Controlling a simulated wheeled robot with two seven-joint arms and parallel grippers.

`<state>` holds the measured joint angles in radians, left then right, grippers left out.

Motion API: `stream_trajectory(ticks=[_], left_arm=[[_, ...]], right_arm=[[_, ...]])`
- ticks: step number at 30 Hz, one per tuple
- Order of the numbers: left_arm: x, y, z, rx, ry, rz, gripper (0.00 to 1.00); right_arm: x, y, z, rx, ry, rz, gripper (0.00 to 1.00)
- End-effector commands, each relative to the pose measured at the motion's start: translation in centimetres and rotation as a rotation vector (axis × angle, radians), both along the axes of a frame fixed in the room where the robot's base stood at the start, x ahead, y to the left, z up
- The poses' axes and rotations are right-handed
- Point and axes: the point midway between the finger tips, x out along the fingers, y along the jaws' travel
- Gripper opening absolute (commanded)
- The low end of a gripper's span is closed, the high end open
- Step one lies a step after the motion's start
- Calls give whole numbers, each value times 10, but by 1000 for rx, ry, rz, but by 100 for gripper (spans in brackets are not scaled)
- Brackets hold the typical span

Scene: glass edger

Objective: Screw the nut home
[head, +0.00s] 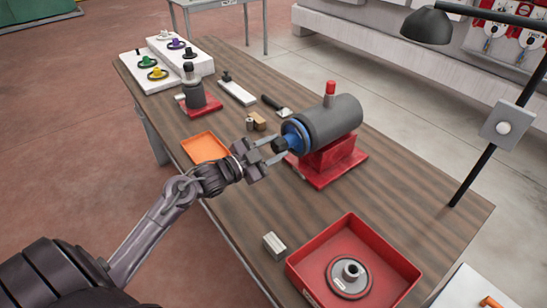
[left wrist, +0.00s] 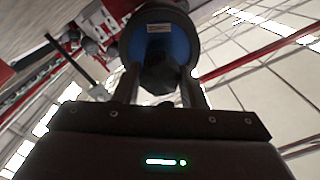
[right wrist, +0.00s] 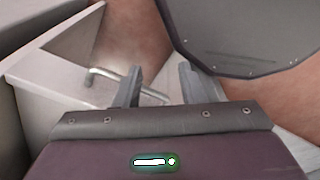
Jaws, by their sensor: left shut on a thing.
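The dark nut (head: 279,145) sits at the front of the blue wheel face (head: 295,136) on the grey cylindrical machine (head: 335,121). My left gripper (head: 274,150) is shut on the nut, with one finger on each side. In the left wrist view, the nut (left wrist: 160,80) shows between the fingers, with the blue face (left wrist: 168,45) behind it. The thread behind the nut is hidden, so I cannot tell how far on it sits. My right gripper (right wrist: 158,90) shows only in its own wrist view, open and empty, away from the machine.
A red tray (head: 398,262) holding a grey wheel stands at the front right, beside a small metal block (head: 274,246). An orange tray (head: 205,147) lies left of the machine. A lamp (head: 428,25) overhangs the right side. Bare tabletop lies between machine and red tray.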

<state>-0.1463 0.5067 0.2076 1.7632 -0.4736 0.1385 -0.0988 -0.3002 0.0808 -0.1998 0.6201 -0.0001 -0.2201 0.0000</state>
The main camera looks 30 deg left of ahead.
Motion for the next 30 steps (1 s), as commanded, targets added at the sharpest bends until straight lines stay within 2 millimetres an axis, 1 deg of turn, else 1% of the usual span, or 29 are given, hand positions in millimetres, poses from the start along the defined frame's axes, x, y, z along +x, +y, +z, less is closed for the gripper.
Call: stream_trajectory(ticks=[1,10,15,22,23,26,30], left_arm=[[0,0,-6,68,-27,-3,10],[0,0,-6,426,-174,-2,10],[0,0,-2,529,-218,0,10],[0,0,0,536,-221,1,10],[0,0,0,536,-221,1,38],[0,0,0,535,-221,1,51],[0,0,0,534,-221,1,53]], right_arm=[[0,0,-13,0,0,0,36],[0,0,-48,0,0,0,36],[0,0,-55,0,0,0,36],[0,0,-53,0,0,0,36],[0,0,-53,1,0,0,36],[0,1,-53,1,0,0,36],[0,1,-53,1,0,0,36]])
